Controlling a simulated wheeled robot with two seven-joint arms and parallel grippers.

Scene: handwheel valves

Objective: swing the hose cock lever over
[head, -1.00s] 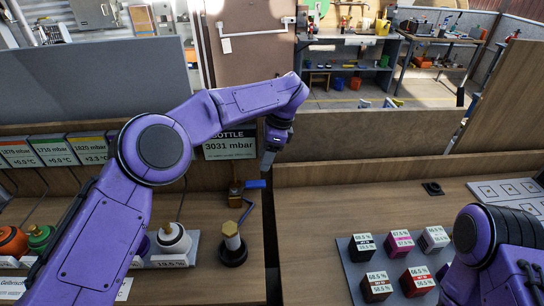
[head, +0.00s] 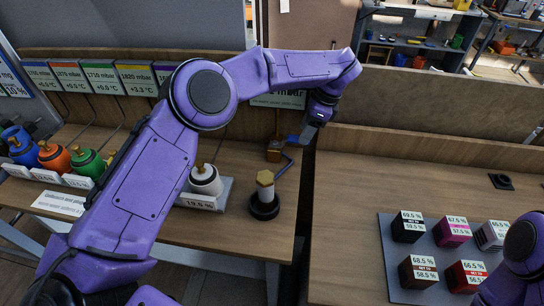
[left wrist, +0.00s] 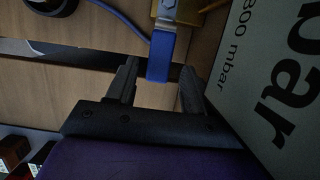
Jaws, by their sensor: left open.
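The hose cock is a small brass body (head: 274,151) on the left bench, with a blue lever (head: 293,139) pointing right in the head view. My left gripper (head: 305,140) is at the lever's free end, pointing down toward it. In the left wrist view the blue lever (left wrist: 160,56) reaches in between the two fingertips of my open gripper (left wrist: 158,67). Gaps show on both sides of the lever, so the fingers are not clamped on it. The brass body (left wrist: 175,10) is at that view's top edge. My right gripper is out of view.
A pressure display (left wrist: 270,75) stands close beside the left gripper. A blue hose (head: 283,172) runs from the cock toward a dark round base with a brass-topped post (head: 265,195). Gas canisters (head: 88,165) stand at left. A grey tray of labelled cubes (head: 400,282) lies at right.

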